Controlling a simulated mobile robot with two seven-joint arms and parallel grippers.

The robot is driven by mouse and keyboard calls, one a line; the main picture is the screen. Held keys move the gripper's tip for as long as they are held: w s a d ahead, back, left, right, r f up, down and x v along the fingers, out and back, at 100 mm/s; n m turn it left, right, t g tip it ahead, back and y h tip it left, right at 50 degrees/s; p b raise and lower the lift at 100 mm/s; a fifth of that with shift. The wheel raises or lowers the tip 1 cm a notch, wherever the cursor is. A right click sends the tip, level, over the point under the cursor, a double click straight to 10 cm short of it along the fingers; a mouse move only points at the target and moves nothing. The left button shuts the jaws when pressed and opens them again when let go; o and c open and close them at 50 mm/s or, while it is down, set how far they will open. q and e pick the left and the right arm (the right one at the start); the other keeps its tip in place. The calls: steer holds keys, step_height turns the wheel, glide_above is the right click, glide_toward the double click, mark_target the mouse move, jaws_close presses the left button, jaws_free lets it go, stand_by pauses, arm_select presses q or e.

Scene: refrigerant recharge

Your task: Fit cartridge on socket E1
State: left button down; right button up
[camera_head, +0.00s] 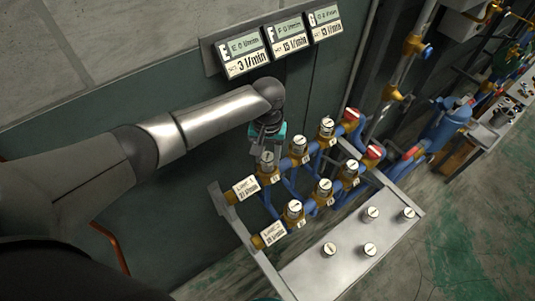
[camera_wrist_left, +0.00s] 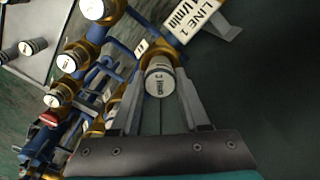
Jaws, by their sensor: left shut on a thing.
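My left gripper (camera_head: 268,143) reaches down over the near end of the upper pipe row, at the LINE 1 plate (camera_head: 246,188). Its fingers (camera_wrist_left: 162,100) are shut on a grey cartridge with a white printed top (camera_head: 267,157), which also shows in the left wrist view (camera_wrist_left: 160,82). The cartridge stands over a brass socket (camera_head: 268,176) at that end of the row. I cannot tell whether it is fully seated. The socket's tag is too small to read. My right gripper is not in view.
Other cartridges sit on the upper row (camera_head: 298,146) and lower row (camera_head: 293,208). Several loose cartridges (camera_head: 329,249) stand on the grey shelf (camera_head: 335,275) to the right. Flow signs (camera_head: 244,53) hang on the wall. Red-capped pipe ends (camera_head: 351,115) lie at the far end.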

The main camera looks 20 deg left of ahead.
arm_select(q)
steer(key=shift+f, duration=0.55)
steer(key=shift+c, duration=1.6)
jaws_free()
steer(key=shift+r, duration=0.1)
step_height(320, 180, up, 15)
steer(key=shift+r, duration=0.15)
step_height(320, 180, up, 6)
steer(key=p, duration=0.4)
